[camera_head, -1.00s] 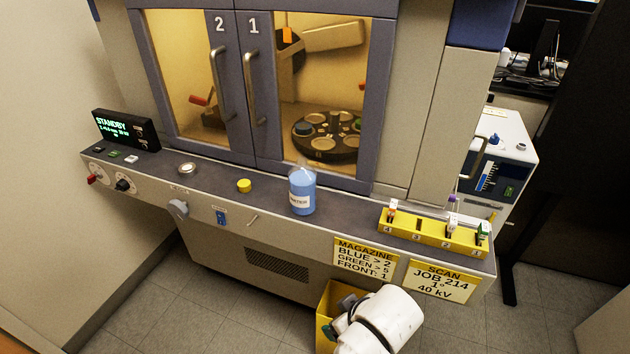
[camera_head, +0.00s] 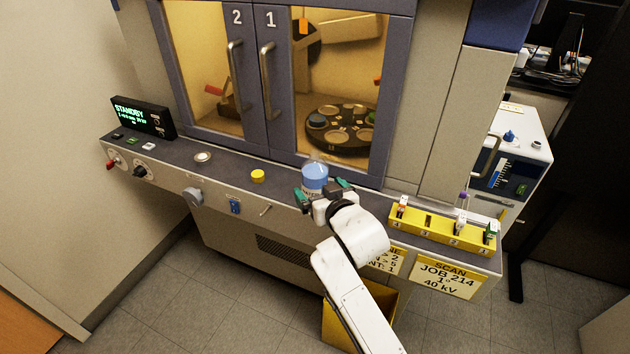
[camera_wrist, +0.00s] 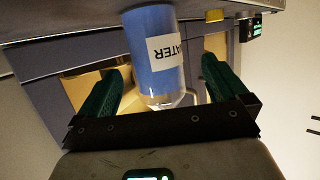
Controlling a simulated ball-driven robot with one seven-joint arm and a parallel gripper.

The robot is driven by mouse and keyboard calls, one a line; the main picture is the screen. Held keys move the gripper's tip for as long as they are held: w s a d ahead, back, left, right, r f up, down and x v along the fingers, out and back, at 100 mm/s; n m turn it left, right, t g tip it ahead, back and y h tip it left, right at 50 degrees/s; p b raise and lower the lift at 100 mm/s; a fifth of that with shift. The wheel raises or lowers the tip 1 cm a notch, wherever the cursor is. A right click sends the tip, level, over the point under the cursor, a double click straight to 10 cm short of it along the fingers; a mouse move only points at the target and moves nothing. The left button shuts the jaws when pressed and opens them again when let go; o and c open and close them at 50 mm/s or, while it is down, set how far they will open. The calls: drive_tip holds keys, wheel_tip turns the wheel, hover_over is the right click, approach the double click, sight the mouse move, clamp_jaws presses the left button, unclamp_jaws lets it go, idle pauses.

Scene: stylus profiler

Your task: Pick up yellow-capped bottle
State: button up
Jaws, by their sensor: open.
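A clear bottle with blue liquid (camera_head: 315,176) stands upright on the grey ledge (camera_head: 225,170) in front of the cabinet doors. In the wrist view the bottle (camera_wrist: 153,50) appears upside down, with a white label reading "WATER" in part. I see no yellow cap on it; its top looks clear. A small yellow round piece (camera_head: 257,175) sits apart on the ledge to its left. My gripper (camera_head: 323,188) is open, its green fingers at the bottle's front. In the wrist view, the fingers (camera_wrist: 164,72) lie on either side of the bottle with gaps.
A yellow rack (camera_head: 430,226) with small capped vials stands to the right on the ledge. A display box (camera_head: 142,117) and knobs are at the left. A yellow bin (camera_head: 338,325) stands on the floor below, partly hidden by my arm. Glass cabinet doors rise behind the bottle.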

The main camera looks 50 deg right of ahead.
sight(315, 181)
drive_tip(key=shift+p+x, duration=0.4)
drive_tip(key=shift+x, duration=2.2)
drive_tip(key=shift+s+d+f, duration=0.1)
drive_tip(key=shift+d, duration=0.1)
drive_tip(key=c, duration=1.5)
drive_tip(key=shift+c, duration=0.2)
drive_tip(key=shift+r, duration=0.2)
